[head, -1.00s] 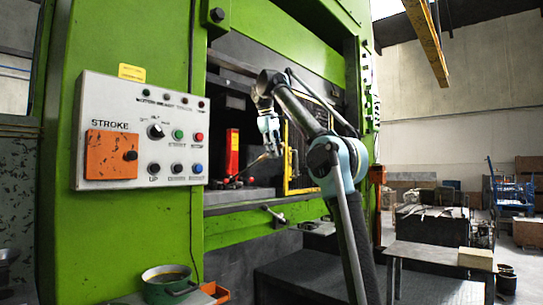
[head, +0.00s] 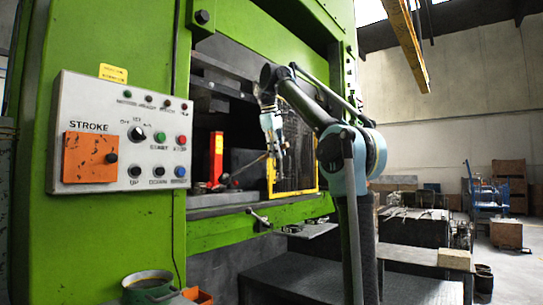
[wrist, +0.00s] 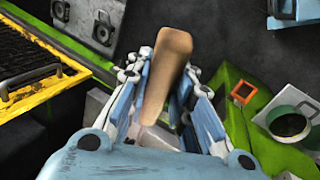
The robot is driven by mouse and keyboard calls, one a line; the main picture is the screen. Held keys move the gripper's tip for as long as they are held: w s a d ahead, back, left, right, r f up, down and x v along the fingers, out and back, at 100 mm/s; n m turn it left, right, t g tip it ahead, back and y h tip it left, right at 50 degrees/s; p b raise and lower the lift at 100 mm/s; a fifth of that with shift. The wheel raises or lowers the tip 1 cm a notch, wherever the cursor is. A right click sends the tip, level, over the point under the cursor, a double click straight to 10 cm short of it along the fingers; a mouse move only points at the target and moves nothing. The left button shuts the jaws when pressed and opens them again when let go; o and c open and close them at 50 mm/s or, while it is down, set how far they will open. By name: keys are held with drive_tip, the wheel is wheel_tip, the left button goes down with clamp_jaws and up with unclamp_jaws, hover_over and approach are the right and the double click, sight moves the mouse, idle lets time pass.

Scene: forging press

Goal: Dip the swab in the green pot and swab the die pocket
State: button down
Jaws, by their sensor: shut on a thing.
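My gripper (head: 275,150) is in front of the press opening, shut on the swab. The swab's wooden handle (wrist: 168,65) stands between my fingers in the wrist view. In the head view the thin swab (head: 250,166) slants down and left from my fingers into the opening; its tip is too small to make out clearly. The green pot (head: 150,286), with brownish contents, stands at the lower left, well away from my gripper. It also shows at the right of the wrist view (wrist: 291,122). The die pocket cannot be made out for certain.
A yellow-framed mesh guard (head: 293,177) stands at the opening's right side. A red upright part (head: 216,158) stands inside at the left. The control panel (head: 122,135) is on the press's left column. An orange bin (head: 198,296) is beside the pot.

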drive_tip(key=s+d, duration=0.5)
drive_tip(key=d, duration=0.1)
drive_tip(key=shift+d+r, duration=0.15)
drive_tip(key=shift+r, duration=0.25)
idle(1.1)
drive_tip(key=s+d+r, duration=0.4)
drive_tip(key=d+r, duration=0.1)
drive_tip(key=shift+w+a+f, duration=0.45)
drive_tip(key=shift+w+a, duration=1.55)
drive_tip(key=shift+a, duration=0.5)
drive_tip(key=shift+w+a+f, duration=0.5)
drive_tip(key=shift+w+a, duration=1.55)
drive_tip(key=shift+a, duration=0.4)
drive_tip(key=shift+w+a+f, duration=0.45)
drive_tip(key=shift+w+a, duration=1.55)
drive_tip(key=shift+a, duration=0.5)
hover_over(251, 165)
drive_tip(key=d, duration=0.2)
drive_tip(key=shift+s+f, duration=0.25)
drive_tip(key=shift+f, duration=0.95)
